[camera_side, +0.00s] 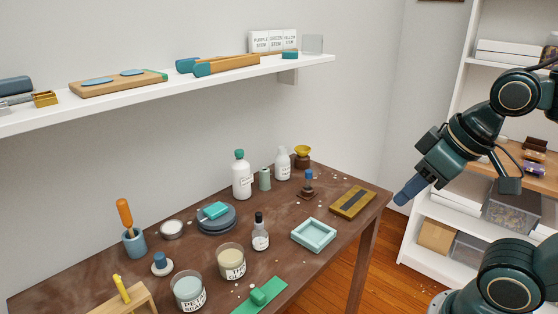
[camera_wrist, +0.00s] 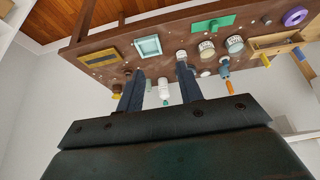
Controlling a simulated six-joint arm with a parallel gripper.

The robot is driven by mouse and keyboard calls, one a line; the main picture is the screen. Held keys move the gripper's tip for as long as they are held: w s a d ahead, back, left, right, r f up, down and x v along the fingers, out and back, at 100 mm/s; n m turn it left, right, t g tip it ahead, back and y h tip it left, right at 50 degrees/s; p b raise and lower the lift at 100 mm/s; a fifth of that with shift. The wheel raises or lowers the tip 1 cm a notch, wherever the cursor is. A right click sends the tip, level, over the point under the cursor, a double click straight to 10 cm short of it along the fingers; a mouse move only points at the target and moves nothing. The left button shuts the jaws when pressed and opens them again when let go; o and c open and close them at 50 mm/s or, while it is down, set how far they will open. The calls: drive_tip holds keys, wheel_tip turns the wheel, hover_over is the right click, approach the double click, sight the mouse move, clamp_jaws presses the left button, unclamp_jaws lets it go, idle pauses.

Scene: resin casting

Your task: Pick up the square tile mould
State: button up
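The square tile mould (camera_side: 314,235) is a pale teal, shallow square frame. It lies flat on the brown wooden table (camera_side: 330,180), near its right front edge. In the wrist view the scene appears upside down, and the mould (camera_wrist: 148,47) shows beyond my fingers, above the left one. My gripper (camera_side: 403,199) is in the air to the right of the table's right corner, apart from the mould. In the wrist view the two fingers of my gripper (camera_wrist: 160,69) are spread with a clear gap. Nothing is held between them.
A gold-brown slotted block (camera_side: 353,203) lies right of the mould. A dropper bottle (camera_side: 260,232) and jars (camera_side: 231,262) stand to its left. A green piece (camera_side: 260,296) lies in front. A wall shelf (camera_side: 200,82) hangs above. The table around the mould is mostly bare.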

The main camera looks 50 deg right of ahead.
drive_tip(key=o, duration=1.4)
drive_tip(key=w+d+f+m+g+y, duration=0.25)
drive_tip(key=w+m, duration=0.75)
drive_tip(key=w, duration=0.5)
drive_tip(key=w+d+f+m+g+y, duration=0.2)
drive_tip(key=w+d+f+m+g, duration=0.1)
drive_tip(key=w+d+f+m, duration=0.5)
wheel_tip(320, 180, down, 3)
drive_tip(key=shift+d+r, duration=0.2)
drive_tip(key=shift+d, duration=0.3)
